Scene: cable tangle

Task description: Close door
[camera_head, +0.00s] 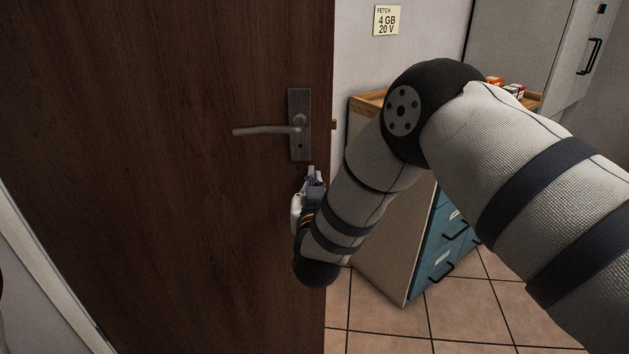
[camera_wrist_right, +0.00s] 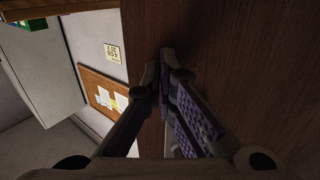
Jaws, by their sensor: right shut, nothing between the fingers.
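A dark brown wooden door (camera_head: 170,200) fills the left of the head view and stands open, with the room showing past its right edge. Its metal lever handle (camera_head: 265,130) sits on a dark plate near that edge. My right gripper (camera_head: 313,172) is shut and empty, just below the handle plate and close to the door's face near its edge. In the right wrist view the gripper's fingertips (camera_wrist_right: 167,55) are together in front of the door (camera_wrist_right: 240,60). I cannot tell whether they touch it. My left gripper is not in view.
A cabinet with blue drawers (camera_head: 445,240) and a wooden top stands behind my right arm. A tall grey cabinet (camera_head: 525,45) is at the back right. A note (camera_head: 386,20) is on the wall. Tiled floor (camera_head: 470,310) is clear at the lower right. A corkboard (camera_wrist_right: 100,95) shows in the wrist view.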

